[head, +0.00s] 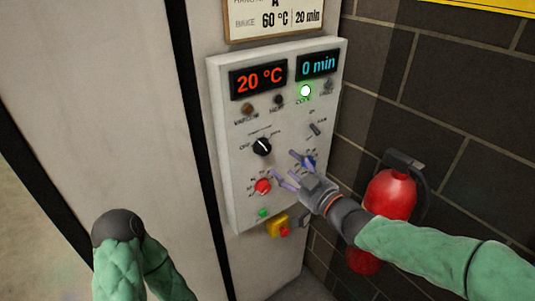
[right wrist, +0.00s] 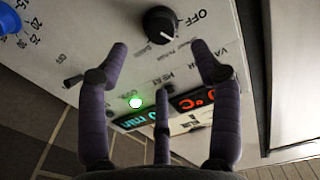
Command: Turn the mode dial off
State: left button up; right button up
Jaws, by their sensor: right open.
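The mode dial (head: 262,146) is a black knob on the white control panel (head: 226,120), with "OFF" printed at its left. It also shows in the right wrist view (right wrist: 158,22), at the top centre, with OFF at its upper right. A white mark on its rim faces away from OFF. My right gripper (head: 287,167) is open and empty, in front of the panel, below and right of the dial. In the right wrist view its purple fingers (right wrist: 160,55) are spread, with the dial beyond the tips and apart from them.
Below the dial are a red knob (head: 263,186) and a blue knob (head: 309,161) partly behind my fingers. A small switch (head: 315,129) is at right. Displays read 20 °C (head: 259,79) and 0 min (head: 318,64). A red fire extinguisher (head: 390,194) hangs near my right forearm.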

aim_at(266, 151)
jog(key=x, duration=0.8)
jog(key=shift+w+a, duration=0.25)
jog(key=shift+w, duration=0.05)
jog(key=shift+f+b, duration=0.1)
jog(key=shift+b, duration=0.2)
jog(key=c, duration=1.1)
